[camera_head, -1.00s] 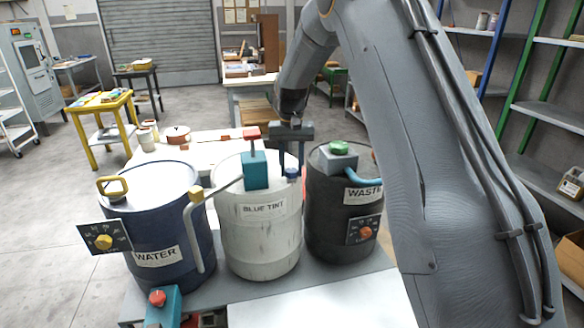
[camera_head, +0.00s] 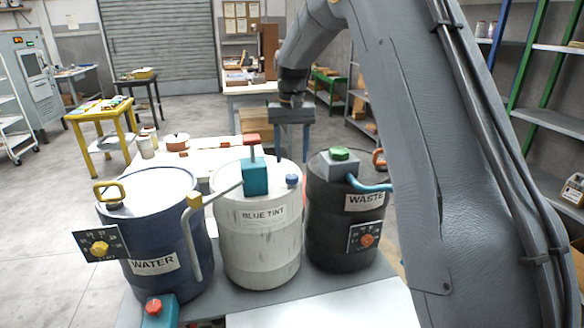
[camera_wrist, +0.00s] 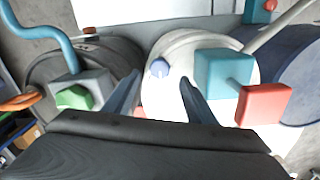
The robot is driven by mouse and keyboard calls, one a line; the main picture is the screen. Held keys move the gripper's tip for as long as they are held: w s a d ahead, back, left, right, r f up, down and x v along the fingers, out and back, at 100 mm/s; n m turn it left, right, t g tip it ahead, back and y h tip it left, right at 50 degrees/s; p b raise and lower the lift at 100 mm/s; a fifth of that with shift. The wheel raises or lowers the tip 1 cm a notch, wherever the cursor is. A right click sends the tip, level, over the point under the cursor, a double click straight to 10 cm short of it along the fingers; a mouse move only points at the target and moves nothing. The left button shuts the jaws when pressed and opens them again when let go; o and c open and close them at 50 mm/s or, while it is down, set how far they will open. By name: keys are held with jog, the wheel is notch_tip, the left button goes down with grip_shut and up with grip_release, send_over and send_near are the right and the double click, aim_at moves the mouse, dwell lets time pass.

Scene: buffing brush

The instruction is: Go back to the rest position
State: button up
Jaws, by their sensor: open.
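My gripper (camera_head: 292,150) is open and empty, above and behind the gap between the white drum and the black drum. In the wrist view its two blue-grey fingers (camera_wrist: 160,98) stand apart, with the white drum's top and the small blue cap (camera_wrist: 160,67) beyond them. The white BLUE TINT drum (camera_head: 258,245) stands in the middle, with a teal box (camera_head: 255,178) and red handle (camera_head: 251,138) on top. The black WASTE drum (camera_head: 335,235) stands right of it. The blue WATER drum (camera_head: 165,235) stands left.
The drums stand on a grey bench (camera_head: 215,308) with a teal block and red knob (camera_head: 153,306) at its front. The waste drum carries a green knob (camera_head: 340,153). A yellow table (camera_head: 100,112) stands back left, shelves (camera_head: 550,115) at right. Floor at left is clear.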

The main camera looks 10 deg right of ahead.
jog(key=shift+r, duration=0.6)
jog(key=shift+s, duration=0.15)
jog(key=s+f+n, duration=0.1)
jog(key=s+f, duration=0.2)
jog(key=s, duration=0.8)
jog(key=s+f+n, duration=0.1)
jog(key=s+f, duration=0.3)
jog(key=s, duration=0.8)
jog(key=s+f, duration=0.3)
jog(key=s, duration=0.8)
jog(key=shift+s+d+f+n+t, duration=0.15)
jog(key=shift+f+n+t, duration=0.25)
